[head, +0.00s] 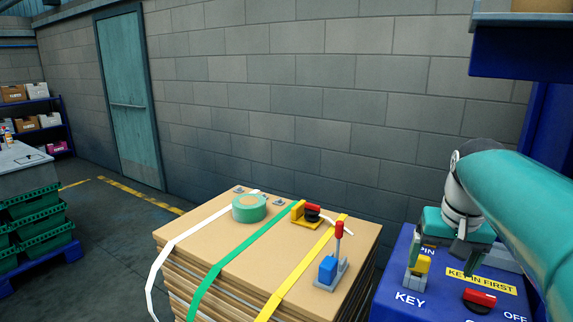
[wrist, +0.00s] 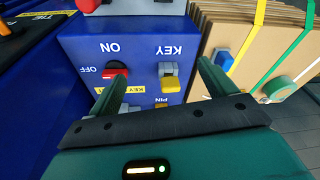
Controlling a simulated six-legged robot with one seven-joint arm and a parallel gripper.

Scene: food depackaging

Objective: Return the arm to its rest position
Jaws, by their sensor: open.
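My teal arm reaches in from the right in the head view, with my gripper (head: 458,250) pointing down over the blue control panel (head: 388,290). The gripper is partly hidden behind my own wrist. In the wrist view my gripper (wrist: 162,72) has its two fingers spread wide, with nothing held between them. The yellow key piece (head: 421,264) sits on a grey mount at the panel's KEY label, close to the gripper; it also shows in the wrist view (wrist: 169,83), beyond the fingers.
A red knob (head: 480,297) is on the panel near the OFF label. Left of the panel stands a strapped cardboard stack (head: 215,228) bearing a green tape roll (head: 249,208) and a blue-and-red device (head: 328,270). A blue shelf (head: 520,55) overhangs the arm at upper right.

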